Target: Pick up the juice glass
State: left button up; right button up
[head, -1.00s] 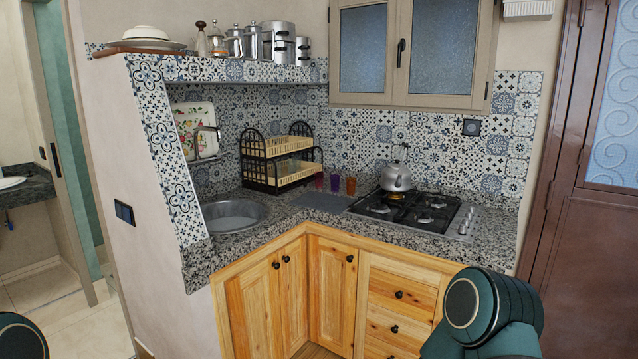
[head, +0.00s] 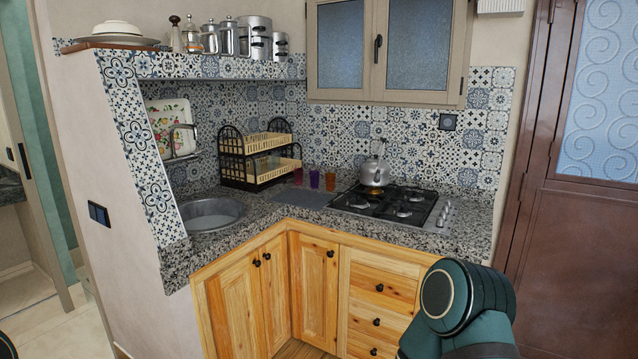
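Several small coloured glasses stand in a row on the counter at the back, between the dish rack and the stove. One is red (head: 298,176), one is purple (head: 314,179) and one is orange (head: 330,181). I cannot tell which is the juice glass. All stand upright and clear of my arms. A dark green part of my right arm shows at the lower right, in front of the drawers. Only a sliver of my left arm shows at the lower left edge. Neither gripper is in view.
The granite counter (head: 240,232) holds a round sink (head: 209,214), a two-tier dish rack (head: 260,158), a grey mat (head: 304,199) and a gas stove (head: 385,205) with a kettle (head: 375,172). Wooden cabinets (head: 318,290) stand below. A wall bounds the left side.

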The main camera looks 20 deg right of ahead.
aim_at(330, 177)
jog(key=i+l+u, duration=0.25)
jog(key=l, duration=0.4)
jog(key=i+l+u, duration=0.25)
jog(key=l, duration=0.4)
jog(key=l+u, duration=0.25)
jog(key=l, duration=0.45)
jog(key=i+l+u, duration=0.25)
jog(key=l, duration=0.5)
jog(key=i+z, duration=0.1)
jog(key=i, duration=0.4)
